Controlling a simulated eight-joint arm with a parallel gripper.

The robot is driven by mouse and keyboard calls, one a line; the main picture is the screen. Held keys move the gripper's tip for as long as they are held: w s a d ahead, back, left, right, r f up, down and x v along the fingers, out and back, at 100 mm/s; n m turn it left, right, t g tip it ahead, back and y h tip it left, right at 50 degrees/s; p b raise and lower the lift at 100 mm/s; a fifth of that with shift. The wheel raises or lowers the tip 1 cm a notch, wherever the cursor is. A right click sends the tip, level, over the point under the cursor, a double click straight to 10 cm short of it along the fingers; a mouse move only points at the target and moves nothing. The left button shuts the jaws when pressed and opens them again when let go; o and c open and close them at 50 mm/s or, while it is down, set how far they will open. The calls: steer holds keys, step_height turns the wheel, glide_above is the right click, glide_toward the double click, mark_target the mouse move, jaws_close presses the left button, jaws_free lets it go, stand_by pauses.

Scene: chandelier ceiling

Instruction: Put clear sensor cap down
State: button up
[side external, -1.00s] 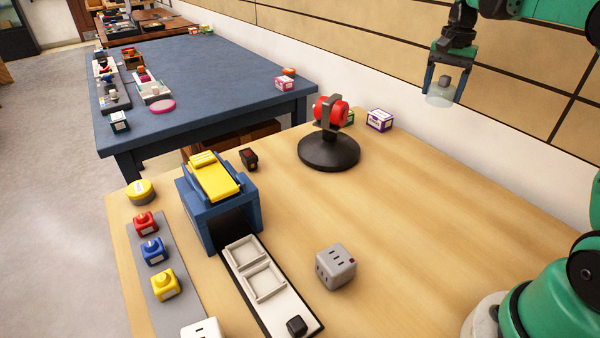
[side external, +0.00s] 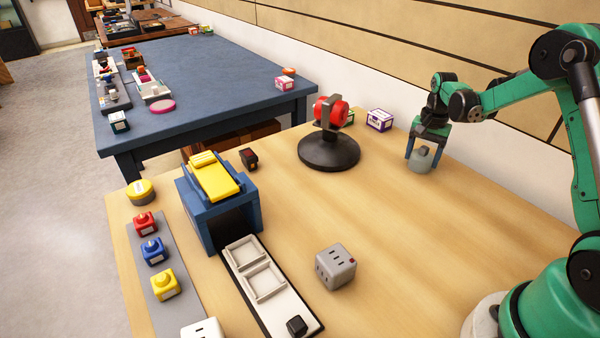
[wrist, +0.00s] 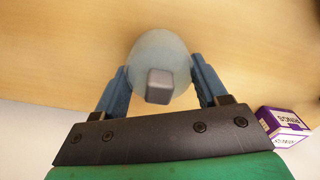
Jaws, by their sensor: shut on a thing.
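The clear sensor cap (side external: 421,162) is a translucent grey dome with a small grey knob on top. My gripper (side external: 425,153) is shut on it, with a blue finger on each side. The cap is upright at the far right part of the wooden table, close to the wall. It looks to be at or just above the table top; I cannot tell whether it touches. In the wrist view the cap (wrist: 172,57) sits between the two blue fingers (wrist: 160,90), its knob facing the camera.
A purple and white box (side external: 379,120) stands left of my gripper, also in the wrist view (wrist: 284,127). A red device on a black round base (side external: 329,152) stands further left. A grey cube (side external: 336,266) is nearer the front. The wooden table (side external: 430,240) is clear in front of the cap.

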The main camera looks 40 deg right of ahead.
mark_target(425, 146)
steer(key=shift+f, duration=0.15)
steer(key=o, duration=1.2)
steer(key=shift+o, duration=0.2)
step_height(425, 146, up, 12)
steer(key=s+a+r+n+t+h, duration=0.1)
steer(key=a+r+n, duration=0.15)
steer(key=a, duration=0.35)
steer(key=a+r+n+t, duration=0.2)
steer(key=a+n, duration=0.1)
steer(key=a, duration=0.2)
steer(key=s+a+f+n+t, duration=0.1)
steer(key=s+a+n+t, duration=0.1)
steer(key=a, duration=0.4)
steer(key=s+a+f+n+t+y, duration=0.1)
steer(key=s+a+f+n+t, duration=0.1)
steer(key=s+a+n, duration=0.3)
steer(key=shift+a+f+n, duration=0.15)
steer(key=shift+a+n, duration=0.25)
steer(key=shift+n, duration=0.15)
